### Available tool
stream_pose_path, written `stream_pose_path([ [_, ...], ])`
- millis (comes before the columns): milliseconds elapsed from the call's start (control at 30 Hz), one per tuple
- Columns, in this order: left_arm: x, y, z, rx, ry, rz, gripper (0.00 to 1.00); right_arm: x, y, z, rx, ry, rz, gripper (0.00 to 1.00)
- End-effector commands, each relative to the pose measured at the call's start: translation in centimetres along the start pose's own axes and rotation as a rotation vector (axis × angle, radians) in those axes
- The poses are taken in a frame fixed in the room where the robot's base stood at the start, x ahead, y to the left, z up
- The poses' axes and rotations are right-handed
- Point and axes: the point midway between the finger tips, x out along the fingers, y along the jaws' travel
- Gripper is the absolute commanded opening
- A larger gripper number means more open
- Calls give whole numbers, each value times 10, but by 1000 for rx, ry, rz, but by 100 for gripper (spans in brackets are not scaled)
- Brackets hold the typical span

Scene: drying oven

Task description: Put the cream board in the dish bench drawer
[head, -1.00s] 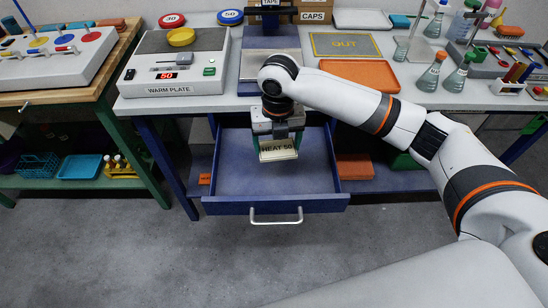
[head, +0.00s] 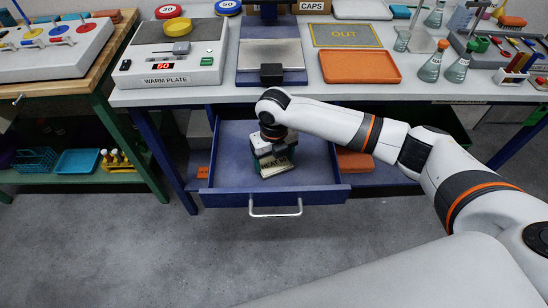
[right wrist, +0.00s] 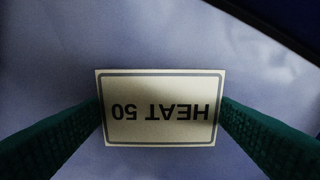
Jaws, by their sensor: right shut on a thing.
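The cream board (head: 277,170), lettered "HEAT 50", is inside the open blue drawer (head: 225,170) under the bench. My right gripper (head: 272,160) reaches down into the drawer and is shut on the board. In the right wrist view the board (right wrist: 160,108) shows its lettering upside down, with one green finger at each side edge and the drawer floor behind it. I cannot tell whether the board touches the floor. My left gripper is not in view.
The bench top (head: 300,97) above holds a warm plate (head: 175,60), an orange tray (head: 360,67) and an "OUT" mat (head: 345,40). The drawer handle (head: 275,208) faces the clear floor. A wooden side table (head: 100,75) stands at the left.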

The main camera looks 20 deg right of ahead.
Motion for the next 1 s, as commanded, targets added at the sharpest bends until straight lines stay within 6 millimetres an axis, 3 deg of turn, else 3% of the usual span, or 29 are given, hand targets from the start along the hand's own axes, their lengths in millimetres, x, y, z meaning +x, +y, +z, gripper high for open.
stream_pose_path([
  [367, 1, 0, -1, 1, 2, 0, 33, 5, 0, 0, 0, 1, 0, 59],
  [400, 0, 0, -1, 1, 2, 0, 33, 4, 0, 0, 0, 1, 0, 86],
  [500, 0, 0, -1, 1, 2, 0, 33, 4, 0, 0, 0, 1, 0, 100],
  [767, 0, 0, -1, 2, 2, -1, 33, 2, 0, 0, 0, 2, 0, 100],
  [867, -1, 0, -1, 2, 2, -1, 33, -8, 0, -1, 1, 4, 0, 100],
  [1000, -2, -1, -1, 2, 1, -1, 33, -35, 0, -2, 1, 6, -1, 100],
])
